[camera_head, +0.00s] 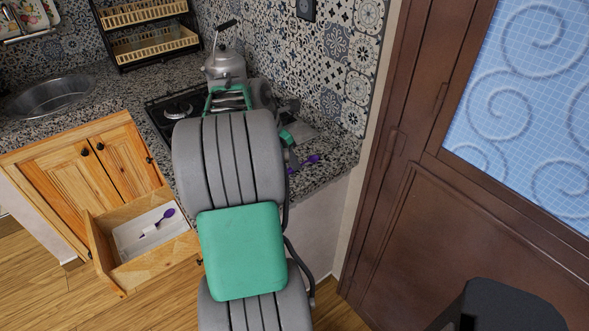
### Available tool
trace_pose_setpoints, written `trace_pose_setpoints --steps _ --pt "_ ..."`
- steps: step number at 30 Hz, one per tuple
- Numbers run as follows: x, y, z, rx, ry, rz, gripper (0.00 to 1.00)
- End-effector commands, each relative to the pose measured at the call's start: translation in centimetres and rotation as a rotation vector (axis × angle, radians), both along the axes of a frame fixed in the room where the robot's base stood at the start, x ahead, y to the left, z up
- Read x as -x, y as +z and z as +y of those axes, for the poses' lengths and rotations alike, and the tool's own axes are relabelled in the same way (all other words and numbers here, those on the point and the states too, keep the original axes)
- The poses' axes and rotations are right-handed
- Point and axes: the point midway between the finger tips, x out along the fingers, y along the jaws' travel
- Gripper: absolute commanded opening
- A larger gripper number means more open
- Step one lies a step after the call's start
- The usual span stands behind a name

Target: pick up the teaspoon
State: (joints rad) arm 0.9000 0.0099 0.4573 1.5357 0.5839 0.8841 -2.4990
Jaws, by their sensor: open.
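A small purple-and-pale spoon (312,159) lies on the granite counter near its right front edge, partly hidden by my arm. A similar purple-and-white spoon (167,214) lies in the open wooden drawer at the lower left. I cannot tell from looks which one is the teaspoon. My gripper (292,159) is small and mostly hidden behind my arm, just left of the counter spoon. It is open, and I see nothing held in it. Whether it touches the spoon cannot be told.
A grey kettle (224,66) stands on the stove (176,108) behind my arm. The open drawer (150,268) juts out at the left. A tiled wall (335,60) and a brown door (440,220) bound the right. A dish rack (155,45) and sink (48,97) are farther left.

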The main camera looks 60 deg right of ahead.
Motion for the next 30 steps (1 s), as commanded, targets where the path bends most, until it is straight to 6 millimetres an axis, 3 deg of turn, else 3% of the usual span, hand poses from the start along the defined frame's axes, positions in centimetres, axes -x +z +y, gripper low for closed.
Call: trace_pose_setpoints --steps 6,14,30 --pt "0.4 -3.4 -1.7 -0.003 -0.001 0.001 0.43" --pt "0.4 -3.9 -2.0 0.001 0.001 -0.002 0.42" --pt "0.4 -3.9 -1.9 0.001 0.000 -0.002 0.00"
